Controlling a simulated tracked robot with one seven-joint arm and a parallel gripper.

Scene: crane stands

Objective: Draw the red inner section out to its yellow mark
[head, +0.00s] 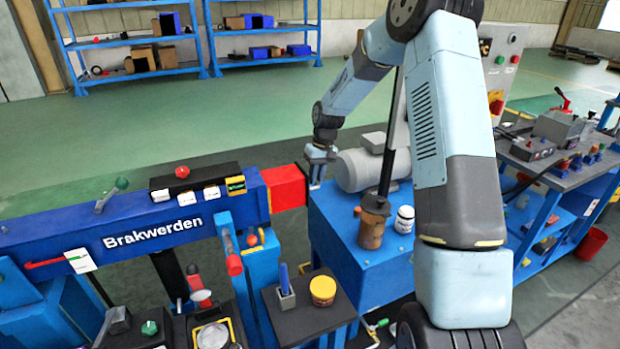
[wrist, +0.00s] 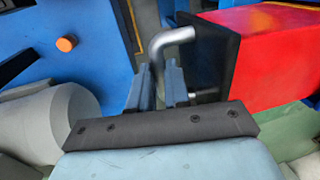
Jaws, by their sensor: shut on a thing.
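The red inner section (head: 285,187) sticks a short way out of the right end of the blue boom (head: 130,225) marked "Brakwerden". In the wrist view its red side (wrist: 270,50) ends in a black end plate (wrist: 212,55) with a bent grey metal handle (wrist: 172,38). My gripper (head: 316,182) is at this end, with its fingers (wrist: 160,82) shut around the handle. The fingers hide part of the handle. I cannot see a yellow mark on the red part that shows.
A blue bench with a grey motor (head: 360,169), a brown can (head: 372,228) and a white jar (head: 404,219) stands close to the right of the red end. A small stand (head: 310,318) with a yellow pot (head: 322,290) is in front. Green floor lies behind.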

